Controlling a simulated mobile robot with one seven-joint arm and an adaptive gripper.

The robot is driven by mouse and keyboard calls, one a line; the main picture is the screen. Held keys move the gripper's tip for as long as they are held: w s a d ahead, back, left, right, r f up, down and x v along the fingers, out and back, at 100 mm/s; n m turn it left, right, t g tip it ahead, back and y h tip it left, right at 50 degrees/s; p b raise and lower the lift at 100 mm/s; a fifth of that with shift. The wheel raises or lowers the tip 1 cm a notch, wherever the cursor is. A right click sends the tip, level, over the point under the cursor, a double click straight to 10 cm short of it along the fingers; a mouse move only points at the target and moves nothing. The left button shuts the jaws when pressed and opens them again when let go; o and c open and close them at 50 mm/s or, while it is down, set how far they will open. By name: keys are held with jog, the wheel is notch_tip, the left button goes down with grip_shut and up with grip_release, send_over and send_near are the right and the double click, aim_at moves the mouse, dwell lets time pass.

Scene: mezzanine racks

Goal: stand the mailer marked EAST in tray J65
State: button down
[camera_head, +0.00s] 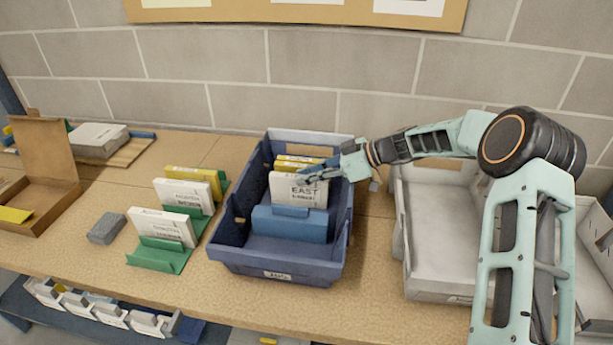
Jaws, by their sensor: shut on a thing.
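The white mailer marked EAST (298,192) stands roughly upright inside a blue tray (278,262). My gripper (308,176) reaches in from the right and is shut on the mailer's upper part. A blue block-like divider (290,224) sits in the tray in front of the mailer and hides its lower edge. Yellow-topped mailers (297,162) stand behind it in the same tray. The label on the tray's front (277,275) is too small to read surely. I cannot tell whether the mailer touches the tray floor.
Left of the tray, white mailers (163,226) and a yellow one (193,178) stand in green holders (158,256). A grey block (107,228) and an open cardboard box (45,160) lie farther left. A pale, empty-looking tray (440,236) stands right, partly behind my arm.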

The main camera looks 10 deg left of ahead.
jog(key=c, duration=1.8)
grip_release()
jog(key=shift+c, duration=0.2)
jog(key=shift+r, duration=0.1)
jog(key=shift+r+p, duration=0.2)
jog(key=shift+p, duration=0.3)
jog(key=b+v, duration=0.1)
jog(key=v, duration=1.1)
jog(key=shift+f, duration=0.1)
